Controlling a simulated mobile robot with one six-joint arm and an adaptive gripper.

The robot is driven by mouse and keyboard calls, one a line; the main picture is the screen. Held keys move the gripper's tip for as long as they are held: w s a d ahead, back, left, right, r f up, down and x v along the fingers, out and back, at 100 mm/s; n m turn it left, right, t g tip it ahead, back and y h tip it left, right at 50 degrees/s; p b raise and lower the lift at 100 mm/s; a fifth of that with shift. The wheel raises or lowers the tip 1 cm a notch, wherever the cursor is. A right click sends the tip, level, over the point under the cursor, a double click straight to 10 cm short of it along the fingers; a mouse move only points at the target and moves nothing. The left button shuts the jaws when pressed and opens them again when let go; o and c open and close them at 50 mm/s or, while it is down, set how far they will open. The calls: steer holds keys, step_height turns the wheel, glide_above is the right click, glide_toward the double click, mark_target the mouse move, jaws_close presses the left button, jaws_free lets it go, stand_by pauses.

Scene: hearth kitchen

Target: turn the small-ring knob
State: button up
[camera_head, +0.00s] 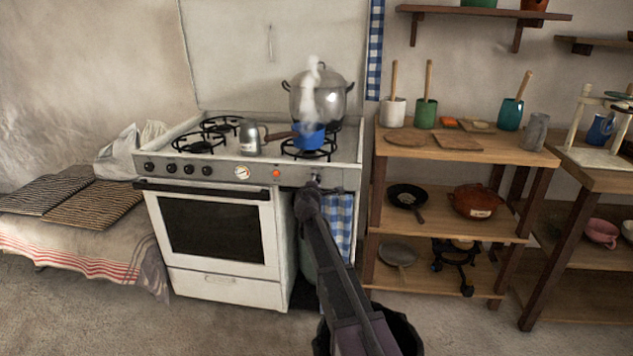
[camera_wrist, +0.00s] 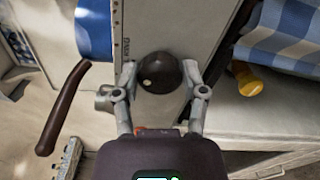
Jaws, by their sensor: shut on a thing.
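In the wrist view a round black knob (camera_wrist: 160,72) with a pale dot sits on the light stove panel. My gripper (camera_wrist: 160,76) is shut on it, one finger on each side. Small print beside the knob is too small to read. In the head view my gripper (camera_head: 314,184) is at the right end of the stove's front panel (camera_head: 216,172), and my arm hides the knob there. Several other black knobs (camera_head: 171,168) line the left part of the panel. An orange light (camera_head: 276,173) and a round dial (camera_head: 242,172) sit between.
A blue pan (camera_head: 309,137) with a brown handle stands on the front right burner, its handle pointing left. A steaming metal pot (camera_head: 335,98) is behind it. A small metal pot (camera_head: 249,139) stands to the left. A checked cloth (camera_head: 339,224) hangs just right of the oven.

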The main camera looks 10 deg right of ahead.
steer(key=shift+w, duration=0.1)
steer(key=o, duration=1.1)
steer(key=v, duration=1.2)
